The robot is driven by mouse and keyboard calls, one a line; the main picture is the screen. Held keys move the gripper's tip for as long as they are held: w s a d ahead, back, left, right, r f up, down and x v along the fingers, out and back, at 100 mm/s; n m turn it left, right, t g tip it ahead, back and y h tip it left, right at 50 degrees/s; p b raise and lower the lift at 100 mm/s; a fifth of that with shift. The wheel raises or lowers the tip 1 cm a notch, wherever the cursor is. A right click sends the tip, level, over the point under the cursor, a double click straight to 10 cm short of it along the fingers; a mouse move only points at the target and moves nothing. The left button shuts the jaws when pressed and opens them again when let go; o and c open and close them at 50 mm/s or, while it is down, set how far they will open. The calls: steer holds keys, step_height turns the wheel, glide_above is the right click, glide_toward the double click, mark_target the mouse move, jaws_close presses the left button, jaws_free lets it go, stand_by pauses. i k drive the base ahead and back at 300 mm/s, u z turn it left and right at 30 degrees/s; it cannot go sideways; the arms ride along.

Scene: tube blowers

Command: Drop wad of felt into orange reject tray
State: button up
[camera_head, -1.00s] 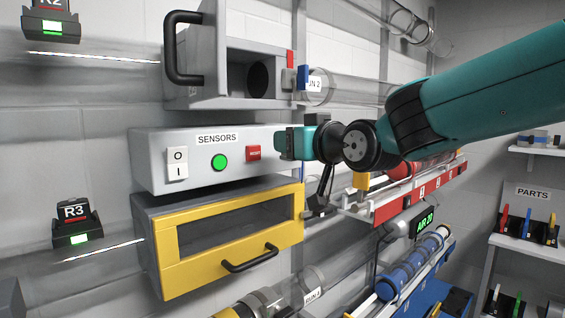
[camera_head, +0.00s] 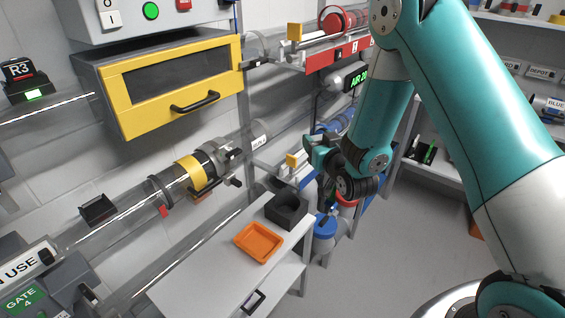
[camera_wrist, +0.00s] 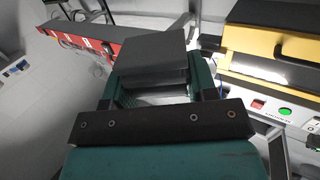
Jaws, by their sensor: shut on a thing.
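The orange reject tray (camera_head: 258,243) lies flat on a grey shelf, left of and lower than my gripper in the head view. It looks empty. My gripper (camera_head: 314,152) is up and to the right of it, apart from the tray. In the wrist view my gripper (camera_wrist: 156,80) is shut on a dark grey block-like piece, which I take as the wad of felt (camera_wrist: 152,56). In the head view the wad cannot be made out clearly against the gripper. The tray is not seen in the wrist view.
A clear tube with a yellow collar (camera_head: 190,172) runs behind the shelf. A cabinet with a yellow door (camera_head: 170,88) hangs above. The air above the tray looks free.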

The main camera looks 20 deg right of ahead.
mark_target(264, 242)
steer(key=k, duration=0.55)
steer(key=z, duration=0.7)
steer(key=i, duration=1.15)
steer(key=u, duration=0.2)
